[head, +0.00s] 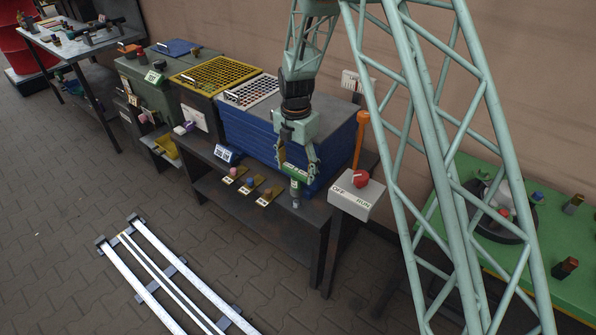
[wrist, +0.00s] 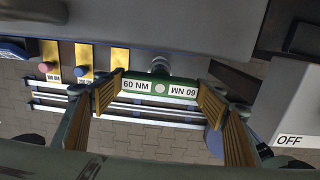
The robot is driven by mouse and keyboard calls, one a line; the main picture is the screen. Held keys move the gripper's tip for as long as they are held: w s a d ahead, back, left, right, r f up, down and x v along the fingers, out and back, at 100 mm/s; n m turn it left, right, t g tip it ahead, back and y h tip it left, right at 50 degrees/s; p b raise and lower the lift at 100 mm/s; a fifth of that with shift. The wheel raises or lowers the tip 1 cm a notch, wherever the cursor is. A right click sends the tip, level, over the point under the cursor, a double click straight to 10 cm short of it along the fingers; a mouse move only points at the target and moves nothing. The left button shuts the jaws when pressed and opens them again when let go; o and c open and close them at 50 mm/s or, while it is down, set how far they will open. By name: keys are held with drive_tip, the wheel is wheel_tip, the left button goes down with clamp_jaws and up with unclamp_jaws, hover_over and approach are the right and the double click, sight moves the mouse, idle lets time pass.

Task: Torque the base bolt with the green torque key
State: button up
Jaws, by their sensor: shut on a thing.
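The green torque key (head: 296,184) is in my gripper (head: 297,172), over the right end of the dark bench front in the head view. A grey socket end (wrist: 160,66) shows beyond the bar. I cannot tell whether the key touches the bench. I cannot tell which bolt is the base bolt.
Small keys with a pink knob (wrist: 43,69) and a blue knob (wrist: 79,71) sit on yellow plates left of my gripper. An OFF/RUN switch box (head: 357,194) stands close right. The green table (head: 560,235) carries several bolts. Rails (head: 165,272) lie on the floor.

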sight(296, 183)
drive_tip(key=shift+f, duration=0.35)
idle(0.5)
drive_tip(key=shift+f+b, duration=1.35)
drive_tip(key=shift+f, duration=1.5)
drive_tip(key=shift+f, duration=0.1)
